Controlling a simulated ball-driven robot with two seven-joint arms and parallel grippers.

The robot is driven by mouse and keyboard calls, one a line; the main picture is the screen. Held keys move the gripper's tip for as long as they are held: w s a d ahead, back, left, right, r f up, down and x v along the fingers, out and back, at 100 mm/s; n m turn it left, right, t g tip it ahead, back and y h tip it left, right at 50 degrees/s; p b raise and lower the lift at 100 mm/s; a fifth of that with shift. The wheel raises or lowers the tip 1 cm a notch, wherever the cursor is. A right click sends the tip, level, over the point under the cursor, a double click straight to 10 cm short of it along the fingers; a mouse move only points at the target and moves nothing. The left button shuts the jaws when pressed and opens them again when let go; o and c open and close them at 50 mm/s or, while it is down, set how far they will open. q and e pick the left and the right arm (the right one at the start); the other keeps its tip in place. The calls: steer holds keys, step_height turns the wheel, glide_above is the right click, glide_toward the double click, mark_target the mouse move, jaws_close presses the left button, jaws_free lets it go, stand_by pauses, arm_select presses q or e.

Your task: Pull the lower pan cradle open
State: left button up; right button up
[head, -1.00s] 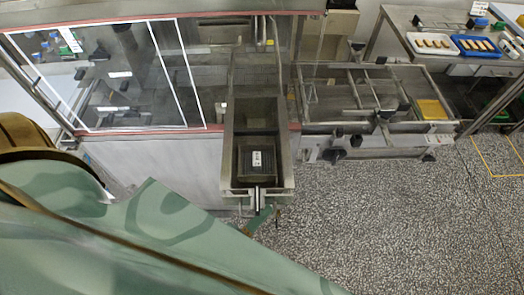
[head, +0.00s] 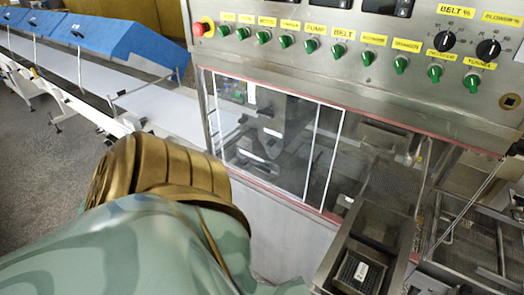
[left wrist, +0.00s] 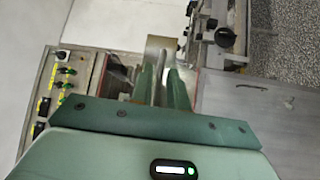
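A steel trough-like cradle (head: 405,245) is at the lower right in the head view, with a dark box (head: 350,272) bearing a white label inside it. Its front end is cut off by the picture's lower edge. My left gripper (left wrist: 160,72) shows in the left wrist view, its two green fingers apart with a narrow grey bar between them. Whether the fingers press on the bar is too small to tell. In the head view only my green left arm with its gold joint shows, at the lower left. My right gripper is not in view.
A control panel (head: 360,50) with green knobs and a red stop button (head: 202,28) spans the top. Below it is a glass window (head: 275,140). A conveyor (head: 90,82) with blue covers stands at the left, and a metal frame (head: 480,245) at the right.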

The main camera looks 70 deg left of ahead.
arm_select(q)
steer(key=b+v, duration=0.3)
steer(key=v, duration=1)
